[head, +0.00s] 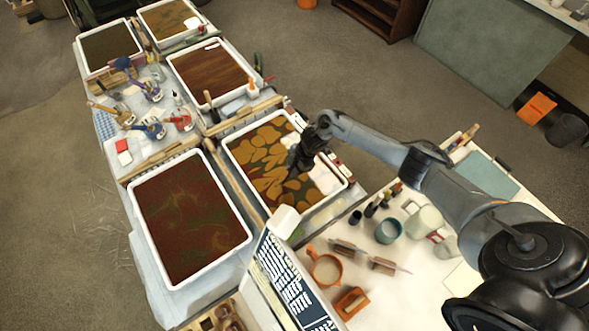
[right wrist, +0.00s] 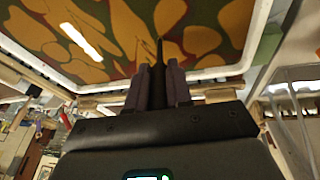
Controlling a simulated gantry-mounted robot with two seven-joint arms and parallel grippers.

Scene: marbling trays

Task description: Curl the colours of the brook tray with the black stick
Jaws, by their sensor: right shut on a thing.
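My right gripper (head: 297,166) reaches over a white-rimmed tray (head: 243,180) of orange blobs on dark green and red-brown. In the right wrist view the right gripper (right wrist: 158,72) is shut on a thin black stick (right wrist: 159,50), which points toward the coloured surface; this view also shows the tray's pale rim (right wrist: 213,72). I cannot tell whether the stick's tip touches the liquid. No readable name shows which tray is brook. My left gripper is not in view.
A tray of dark red-green swirls (head: 157,277) stands at front left. A combed brown tray (head: 173,66) and two more trays lie behind. Brushes and jars crowd the left; an orange mug (head: 326,268) and teal cup (head: 388,231) stand at front right. A dark sign (head: 290,283) stands in front.

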